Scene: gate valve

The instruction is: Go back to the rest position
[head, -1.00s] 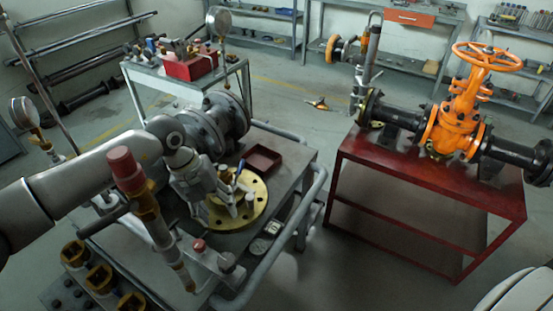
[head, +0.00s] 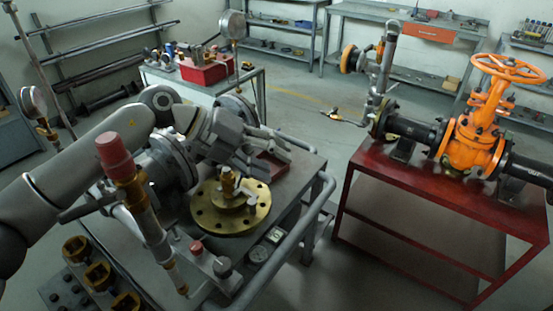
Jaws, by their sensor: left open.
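My left gripper (head: 274,152) is open and appears empty. It is above the grey cart (head: 297,190), beyond the brass flange (head: 232,221) and close to a dark red tray (head: 272,166); I cannot tell whether it touches the tray. Its arm comes in from the left and passes in front of a dark flanged pipe. The brass flange lies flat on the cart with a small brass and pale fitting on its middle. The orange gate valve (head: 476,143) stands upright between black pipes on the red table (head: 434,193). My right gripper is not in view.
A red-capped upright pipe (head: 131,185) stands at the cart's near left, close to my left arm. Clear floor (head: 305,126) separates cart and red table. Shelves line the back wall.

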